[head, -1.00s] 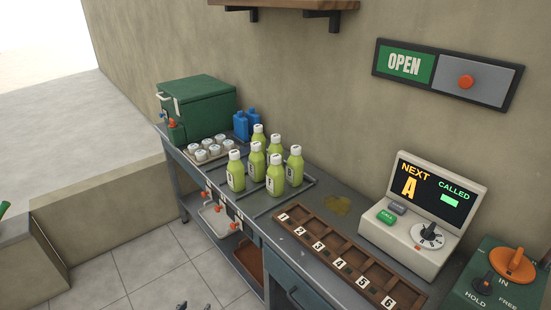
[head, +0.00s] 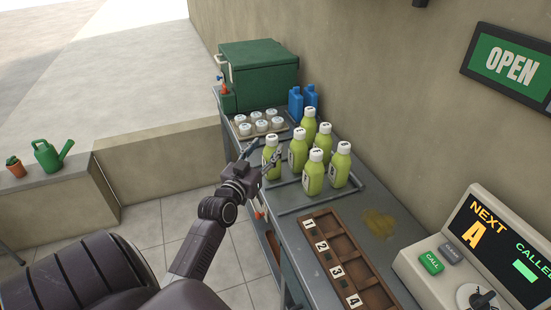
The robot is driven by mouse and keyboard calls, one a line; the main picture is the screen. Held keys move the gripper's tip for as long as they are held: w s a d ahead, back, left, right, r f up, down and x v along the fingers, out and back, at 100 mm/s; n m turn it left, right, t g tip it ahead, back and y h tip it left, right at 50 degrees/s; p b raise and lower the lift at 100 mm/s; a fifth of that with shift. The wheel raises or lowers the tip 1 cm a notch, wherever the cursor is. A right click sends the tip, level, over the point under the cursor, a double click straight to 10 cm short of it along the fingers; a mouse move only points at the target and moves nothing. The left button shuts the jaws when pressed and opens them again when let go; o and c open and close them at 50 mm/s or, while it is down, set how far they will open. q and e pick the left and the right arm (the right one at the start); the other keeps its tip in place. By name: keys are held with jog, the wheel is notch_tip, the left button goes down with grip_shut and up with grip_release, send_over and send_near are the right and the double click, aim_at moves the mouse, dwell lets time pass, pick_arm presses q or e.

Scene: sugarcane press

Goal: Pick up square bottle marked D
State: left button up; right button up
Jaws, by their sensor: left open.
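Several green bottles (head: 312,172) with white lids stand in a group on the metal counter (head: 345,212). Their dark markings are too small for me to tell which one is D. My left gripper (head: 263,152) is open at the counter's left edge, its fingers spread toward the front-left bottle (head: 271,160). One finger overlaps or comes close to this bottle in the picture; I cannot tell whether they touch. Nothing is held. My right gripper is out of view.
A tray of white-lidded cups (head: 262,124), a green cooler box (head: 262,72) and blue bottles (head: 302,102) stand behind. A numbered wooden rack (head: 345,262) and a call machine (head: 480,245) are in front. A yellowish stain (head: 378,222) marks the counter.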

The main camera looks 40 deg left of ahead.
aim_at(269, 142)
pick_arm(q)
jog(key=x, duration=0.5)
jog(key=shift+w+a+p, duration=0.15)
jog(key=shift+a+p, duration=0.1)
jog(key=shift+p, duration=0.1)
grip_shut()
